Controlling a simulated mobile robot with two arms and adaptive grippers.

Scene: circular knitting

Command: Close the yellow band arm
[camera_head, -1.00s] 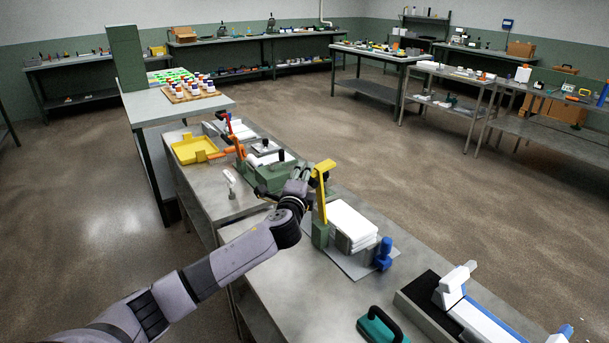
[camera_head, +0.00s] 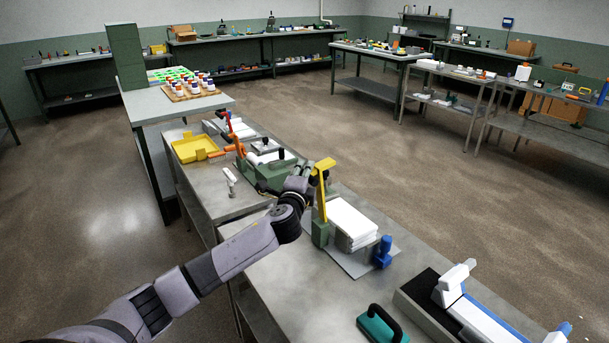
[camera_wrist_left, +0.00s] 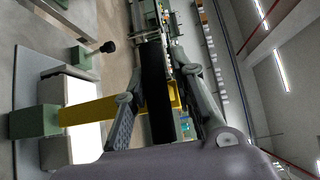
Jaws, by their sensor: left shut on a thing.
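The yellow band arm (camera_head: 321,196) stands upright from a green post (camera_head: 320,232), with a short yellow top piece pointing right. In the left wrist view the yellow arm (camera_wrist_left: 92,110) runs from the green block (camera_wrist_left: 36,122) to between my fingers. My left gripper (camera_head: 312,180) is at the upper part of the arm, shut on it. The left gripper's fingers (camera_wrist_left: 160,98) show on either side of its yellow end; the exact contact is partly hidden. My right gripper is not in view.
A white stack (camera_head: 350,221) lies on a grey plate beside the post, with a blue clamp knob (camera_head: 383,252) at its right. A yellow tray (camera_head: 196,149) is farther back.

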